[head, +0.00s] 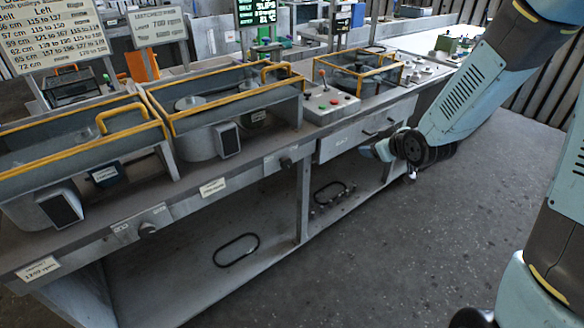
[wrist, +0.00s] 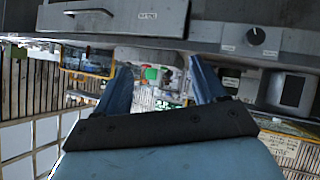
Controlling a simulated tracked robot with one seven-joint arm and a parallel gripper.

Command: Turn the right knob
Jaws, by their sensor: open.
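The right knob (head: 286,161) is a small dark knob on the bench's front rail, left of the drawer in the head view. In the wrist view, which is upside down, it is the round black knob (wrist: 256,36) at the upper right, with a pale pointer mark. A second knob (head: 148,228) sits further left on the rail in the head view. My gripper (head: 378,150) is in front of the drawer, to the right of the right knob and apart from it. In the wrist view my gripper (wrist: 163,85) has its two blue fingers spread, with nothing held between them.
The drawer (head: 355,138) with its dark handle is close to my gripper. A control box (head: 330,104) and yellow-railed machines (head: 225,95) stand on the bench. Black belts (head: 236,249) lie on the lower shelf. The floor (head: 420,250) in front is clear.

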